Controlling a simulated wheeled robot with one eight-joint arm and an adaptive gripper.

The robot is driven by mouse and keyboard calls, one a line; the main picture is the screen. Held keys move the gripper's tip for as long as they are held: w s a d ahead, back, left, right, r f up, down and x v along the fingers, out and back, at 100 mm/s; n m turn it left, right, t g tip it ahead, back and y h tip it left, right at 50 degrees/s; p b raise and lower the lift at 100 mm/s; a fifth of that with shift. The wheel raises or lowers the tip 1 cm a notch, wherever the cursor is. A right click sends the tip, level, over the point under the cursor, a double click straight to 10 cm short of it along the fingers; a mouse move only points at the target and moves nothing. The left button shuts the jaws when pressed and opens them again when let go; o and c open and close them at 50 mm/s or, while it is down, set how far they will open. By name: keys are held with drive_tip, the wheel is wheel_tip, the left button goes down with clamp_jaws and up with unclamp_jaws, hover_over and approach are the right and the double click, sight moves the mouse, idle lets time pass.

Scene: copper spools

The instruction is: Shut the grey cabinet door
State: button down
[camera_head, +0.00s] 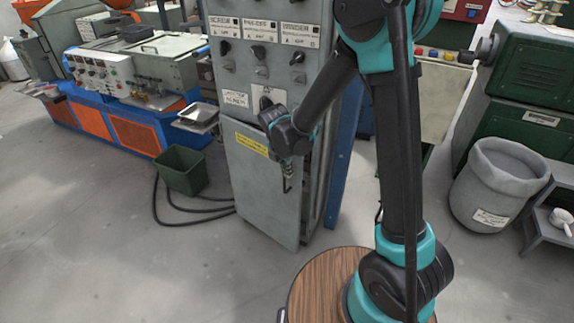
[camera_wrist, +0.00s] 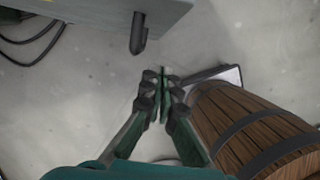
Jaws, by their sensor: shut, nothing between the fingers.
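The grey cabinet door (camera_head: 255,195), with a yellow label, is the lower front panel of a tall grey control cabinet (camera_head: 262,60). It stands ajar, with a dark gap along its right side. My gripper (camera_head: 287,180) is in front of the door's upper right part in the head view, partly hiding it. In the wrist view my gripper (camera_wrist: 163,80) is shut and empty. A grey panel (camera_wrist: 110,10), apparently the door, crosses the top of that view with a dark handle (camera_wrist: 138,34) ahead and left of the fingertips. The fingers look apart from the handle.
A wooden barrel (camera_head: 312,282) stands in front of the cabinet and fills the right of the wrist view (camera_wrist: 240,125). A green bin (camera_head: 181,172) and black cables (camera_head: 190,218) lie left of the door. A grey drum (camera_head: 490,195) stands right. Floor at the front left is clear.

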sight(296, 170)
drive_tip(key=w+d+f, duration=0.2)
drive_tip(key=w+f, duration=0.1)
drive_tip(key=shift+f, duration=0.2)
drive_tip(key=shift+w+d, duration=0.3)
drive_tip(key=shift+w, duration=0.25)
drive_tip(key=shift+w, duration=0.1)
